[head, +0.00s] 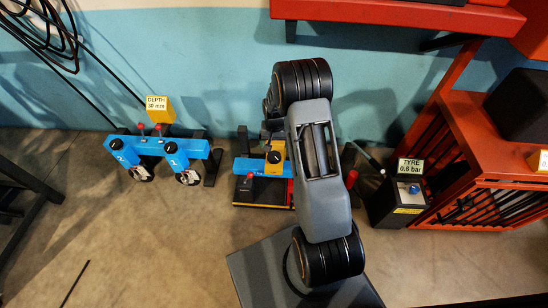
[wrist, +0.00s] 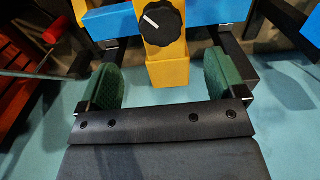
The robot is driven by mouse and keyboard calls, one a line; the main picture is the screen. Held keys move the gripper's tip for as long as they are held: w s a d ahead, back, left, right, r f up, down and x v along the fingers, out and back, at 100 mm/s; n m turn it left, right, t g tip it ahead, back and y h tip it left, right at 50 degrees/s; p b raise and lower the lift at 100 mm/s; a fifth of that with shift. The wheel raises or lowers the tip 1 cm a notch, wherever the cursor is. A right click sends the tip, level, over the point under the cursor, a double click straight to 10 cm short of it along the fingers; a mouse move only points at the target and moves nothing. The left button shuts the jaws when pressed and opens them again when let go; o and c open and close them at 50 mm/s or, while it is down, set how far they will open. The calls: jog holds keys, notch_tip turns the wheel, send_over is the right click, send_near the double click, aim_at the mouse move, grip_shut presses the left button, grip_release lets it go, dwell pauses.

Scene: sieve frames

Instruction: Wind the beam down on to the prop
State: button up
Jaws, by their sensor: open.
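A blue beam (head: 262,167) stands near the wall in the head view, partly hidden by my arm. A yellow block (head: 277,168) on it carries a black knob (head: 274,157). In the wrist view the blue beam (wrist: 110,20) runs across the top, and the black knob (wrist: 158,21) with a white pointer line sits on the yellow block (wrist: 168,72). My gripper (wrist: 163,75) is open, its green pads apart on either side of the block's lower end, holding nothing. My arm hides the gripper in the head view. I cannot make out the prop.
Left of it stands another blue unit (head: 145,146) with knobs and a yellow DEPTH 30 mm sign (head: 160,109). To the right are a black TYRE box (head: 396,205) and an orange-red rack (head: 480,140). Black cables hang at upper left. The floor at lower left is mostly clear.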

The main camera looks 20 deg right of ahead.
aim_at(274, 157)
notch_tip(274, 157, down, 9)
jog(key=shift+b, duration=1.25)
jog(key=c, duration=0.9)
jog(key=shift+n, duration=1.3)
